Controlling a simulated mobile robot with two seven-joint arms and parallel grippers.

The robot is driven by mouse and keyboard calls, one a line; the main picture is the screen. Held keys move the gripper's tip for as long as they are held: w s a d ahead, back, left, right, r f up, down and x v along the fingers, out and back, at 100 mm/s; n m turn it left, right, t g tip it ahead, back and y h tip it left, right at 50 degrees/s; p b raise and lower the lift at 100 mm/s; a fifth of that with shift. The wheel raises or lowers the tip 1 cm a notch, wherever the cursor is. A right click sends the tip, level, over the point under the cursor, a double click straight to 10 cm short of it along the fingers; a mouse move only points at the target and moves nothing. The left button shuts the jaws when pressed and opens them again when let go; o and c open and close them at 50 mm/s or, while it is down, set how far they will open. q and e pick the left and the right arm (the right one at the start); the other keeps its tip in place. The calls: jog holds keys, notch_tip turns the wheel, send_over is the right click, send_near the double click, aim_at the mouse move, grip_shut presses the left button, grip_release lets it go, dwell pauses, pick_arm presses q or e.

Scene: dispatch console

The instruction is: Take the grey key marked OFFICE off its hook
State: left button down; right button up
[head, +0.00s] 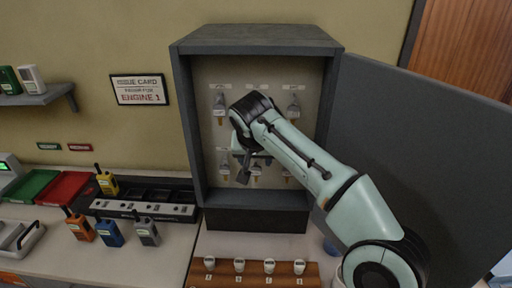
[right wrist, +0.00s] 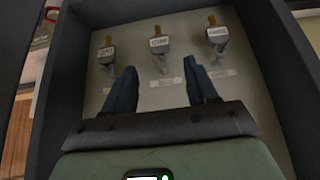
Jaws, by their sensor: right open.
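Several grey-headed keys hang in the open wall cabinet (head: 186,120), among them one at upper left (head: 219,108) and one at upper right (head: 293,106). My right gripper (head: 252,158) is inside the cabinet, in front of the lower row; its arm hides part of the board. In the right wrist view its fingers (right wrist: 161,75) are open and empty. Between and beyond them hangs a middle key (right wrist: 159,43), with a left key (right wrist: 106,53) and a right key (right wrist: 217,35) beside it. The tags are too small to tell which reads OFFICE. My left gripper is out of view.
The cabinet door (head: 420,150) stands open on the right. Below, a wooden strip (head: 250,283) holds several white knobs. Radios, such as the blue one (head: 109,233), stand on the left counter near a black charger (head: 145,207). A sign (head: 139,90) hangs left of the cabinet.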

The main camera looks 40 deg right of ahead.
aim_at(256, 170)
jog(key=b+x, duration=0.1)
jog(key=x, duration=0.6)
jog(key=shift+s+f+b, duration=0.1)
jog(key=shift+b, duration=0.3)
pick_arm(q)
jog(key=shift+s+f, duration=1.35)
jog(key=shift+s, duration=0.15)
pick_arm(e)
jog(key=shift+x, duration=0.85)
jog(key=c, duration=0.9)
